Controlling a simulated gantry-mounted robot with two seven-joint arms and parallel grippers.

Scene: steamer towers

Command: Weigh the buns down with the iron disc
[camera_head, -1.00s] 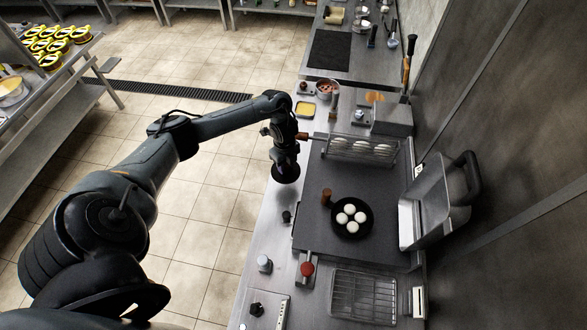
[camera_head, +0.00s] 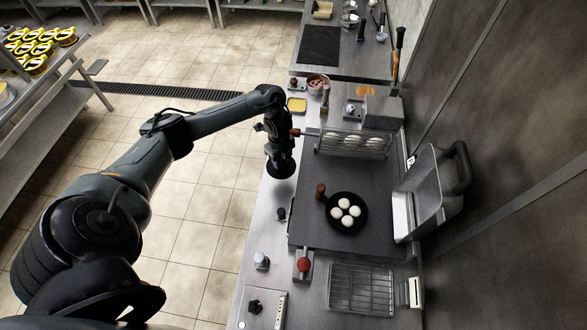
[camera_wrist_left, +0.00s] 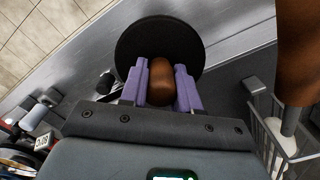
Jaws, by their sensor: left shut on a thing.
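My left gripper (camera_head: 279,158) is shut on the brown handle (camera_wrist_left: 160,85) of the round black iron disc (camera_head: 281,170). It holds the disc over the steel counter's left edge, left of the griddle plate. The disc also shows behind the purple fingers in the left wrist view (camera_wrist_left: 135,45). Several white buns (camera_head: 346,211) sit grouped in a round black pan (camera_head: 358,224) on the dark griddle (camera_head: 385,185). A brown upright grip (camera_head: 320,191) stands at the pan's upper left. The disc is apart from the buns. My right gripper is not in view.
A wire basket with white items (camera_head: 345,143) lies beyond the griddle, near my wrist. An empty wire rack (camera_head: 362,290) and a red knob (camera_head: 303,264) are in front. A raised metal lid (camera_head: 428,195) stands at the right. The griddle around the pan is mostly clear.

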